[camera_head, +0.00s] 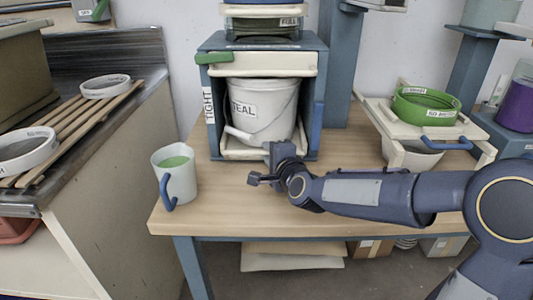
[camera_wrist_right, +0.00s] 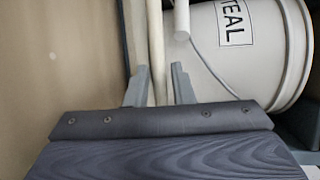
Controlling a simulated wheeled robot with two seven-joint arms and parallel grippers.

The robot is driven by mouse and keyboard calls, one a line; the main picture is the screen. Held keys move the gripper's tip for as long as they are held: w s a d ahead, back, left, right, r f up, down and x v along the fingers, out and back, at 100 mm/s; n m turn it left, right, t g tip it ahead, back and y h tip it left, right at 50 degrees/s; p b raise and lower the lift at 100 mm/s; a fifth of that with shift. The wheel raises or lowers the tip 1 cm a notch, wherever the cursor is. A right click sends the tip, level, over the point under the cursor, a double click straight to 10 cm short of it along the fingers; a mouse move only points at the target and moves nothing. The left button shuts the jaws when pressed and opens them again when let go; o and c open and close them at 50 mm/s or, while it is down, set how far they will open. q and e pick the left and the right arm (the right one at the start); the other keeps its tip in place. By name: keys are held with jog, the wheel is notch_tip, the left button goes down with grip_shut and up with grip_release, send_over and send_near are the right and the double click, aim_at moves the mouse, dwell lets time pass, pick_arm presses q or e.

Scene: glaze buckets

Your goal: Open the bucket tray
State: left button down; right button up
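A white bucket labelled TEAL (camera_head: 275,112) stands in the lower bay of a blue-grey cabinet (camera_head: 312,125). Under it is a cream tray (camera_head: 232,152), whose front edge is partly hidden by my right gripper (camera_head: 268,147). A short pale rod (camera_head: 238,133) sticks out in front of the bucket. In the right wrist view my right gripper (camera_wrist_right: 159,70) has its fingers apart, with a cream edge (camera_wrist_right: 156,40) between their tips; I cannot tell whether they touch it. The bucket (camera_wrist_right: 255,60) shows at the right there. My left gripper is in neither view.
A pale mug with green glaze (camera_head: 175,175) stands at the table's front left. A cream rack with a green ring (camera_head: 425,105) stands at the right. A slatted wooden rack (camera_head: 75,115) lies on the left counter. The wooden tabletop (camera_head: 225,215) is bare at the front.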

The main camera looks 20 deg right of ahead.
jog(key=shift+w, duration=0.45)
grip_shut()
jog(key=shift+s+f, duration=0.1)
